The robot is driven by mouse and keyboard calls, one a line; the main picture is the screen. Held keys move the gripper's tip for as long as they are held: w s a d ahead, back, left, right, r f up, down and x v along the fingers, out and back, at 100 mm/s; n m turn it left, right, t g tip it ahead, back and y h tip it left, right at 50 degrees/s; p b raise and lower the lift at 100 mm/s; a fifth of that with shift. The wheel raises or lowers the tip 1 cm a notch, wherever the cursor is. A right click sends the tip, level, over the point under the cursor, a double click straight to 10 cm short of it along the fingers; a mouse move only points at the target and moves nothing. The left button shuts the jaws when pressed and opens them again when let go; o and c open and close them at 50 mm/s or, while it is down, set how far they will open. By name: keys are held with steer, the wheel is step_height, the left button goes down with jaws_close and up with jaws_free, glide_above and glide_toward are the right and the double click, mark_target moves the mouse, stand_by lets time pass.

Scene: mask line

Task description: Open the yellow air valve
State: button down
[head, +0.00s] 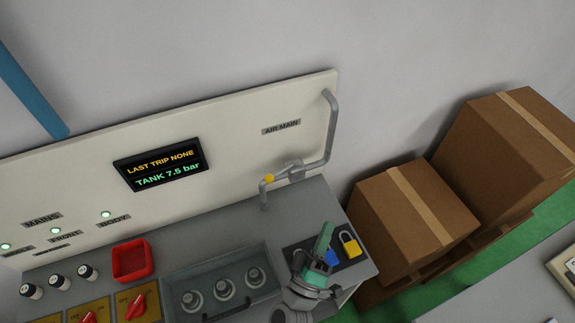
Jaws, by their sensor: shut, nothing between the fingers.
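The yellow air valve part (269,178) is small and sits on a grey pipe (331,130) below the AIR MAIN label (281,127) on the white back panel. The pipe runs down the panel's right side, left through a grey valve body (291,169), and bends down to the bench. The exact pose of the valve's handle is too small to tell. My gripper (326,231), teal and grey, is over the bench's right end, below and right of the valve and apart from it. It is shut and empty.
A yellow padlock (349,244) and a blue one (332,257) lie on a dark mat beside my gripper. A grey tray (175,282) holds round fittings. A red bin (132,260) and red switches (135,306) are left. Cardboard boxes (412,215) stand right of the bench.

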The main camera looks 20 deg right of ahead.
steer(key=s+a+f+n+t+y, duration=0.2)
steer(key=a+f+n+y, duration=0.3)
steer(key=a, duration=0.3)
steer(key=s+a+f+n+t+y, duration=0.2)
steer(key=s+a+f+n+y, duration=0.1)
steer(key=a+f+n+y, duration=0.25)
steer(key=b, duration=0.6)
glide_toward(280, 173)
steer(key=w+a+r, duration=0.1)
steer(key=w, duration=0.4)
steer(key=shift+s+a+r+m+g, duration=0.1)
steer(key=shift+s+a+m+g, duration=0.05)
steer(key=shift+a+m+g, duration=0.15)
